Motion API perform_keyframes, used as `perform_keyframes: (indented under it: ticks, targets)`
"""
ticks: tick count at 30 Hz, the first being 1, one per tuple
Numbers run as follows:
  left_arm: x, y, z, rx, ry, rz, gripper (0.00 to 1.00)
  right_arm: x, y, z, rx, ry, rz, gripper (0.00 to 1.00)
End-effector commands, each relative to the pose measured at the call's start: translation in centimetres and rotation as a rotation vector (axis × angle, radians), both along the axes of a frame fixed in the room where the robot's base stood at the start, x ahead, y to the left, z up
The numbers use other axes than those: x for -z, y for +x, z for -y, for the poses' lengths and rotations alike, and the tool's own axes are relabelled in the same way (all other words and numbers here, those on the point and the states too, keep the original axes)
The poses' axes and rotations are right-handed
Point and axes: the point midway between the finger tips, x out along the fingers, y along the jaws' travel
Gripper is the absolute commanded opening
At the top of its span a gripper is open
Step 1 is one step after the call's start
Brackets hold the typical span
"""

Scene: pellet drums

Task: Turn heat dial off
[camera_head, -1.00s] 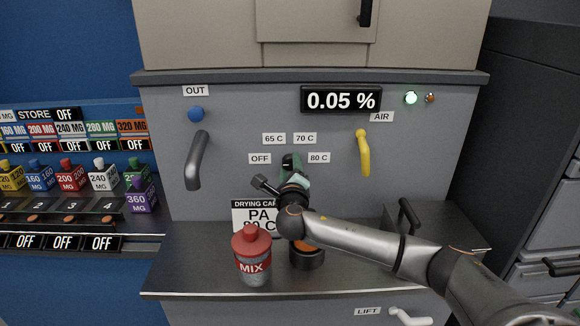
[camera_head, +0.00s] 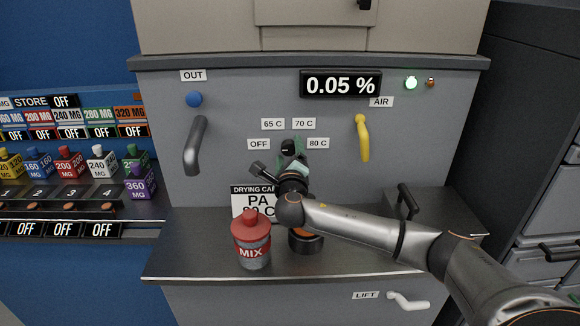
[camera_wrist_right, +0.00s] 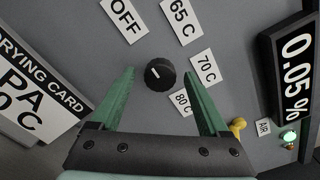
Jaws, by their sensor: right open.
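The heat dial (camera_wrist_right: 161,74) is a small black round knob with a short white mark on the grey panel. I cannot tell for sure which label its mark points at. Around it are the labels OFF (camera_wrist_right: 124,19), 65 C (camera_wrist_right: 180,22), 70 C (camera_wrist_right: 205,68) and 80 C (camera_wrist_right: 184,102). My right gripper (camera_wrist_right: 158,72) has green fingers, open, one on each side of the dial in the wrist view; contact is not clear. In the head view my right gripper (camera_head: 292,150) hides the dial. My left gripper is not in view.
A red-capped MIX bottle (camera_head: 252,252) stands on the shelf (camera_head: 190,255) below, left of my arm. A grey handle (camera_head: 195,147) is left on the panel and a yellow AIR handle (camera_head: 363,140) right. The DRYING CARD (camera_head: 243,196) is below the dial.

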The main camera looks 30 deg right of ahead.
Motion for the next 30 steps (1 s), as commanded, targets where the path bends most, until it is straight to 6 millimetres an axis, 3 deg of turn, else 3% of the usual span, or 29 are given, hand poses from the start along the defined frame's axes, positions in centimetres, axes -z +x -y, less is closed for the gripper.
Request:
perform_keyframes:
  ticks: [18, 30]
  targets:
    - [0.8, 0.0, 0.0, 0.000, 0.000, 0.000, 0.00, 0.2, -8.9, -5.5, -0.001, -0.001, -0.002, 0.79]
    - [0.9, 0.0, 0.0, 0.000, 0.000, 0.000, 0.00, 0.1, -10.0, -6.1, 0.002, -0.001, -0.002, 0.79]
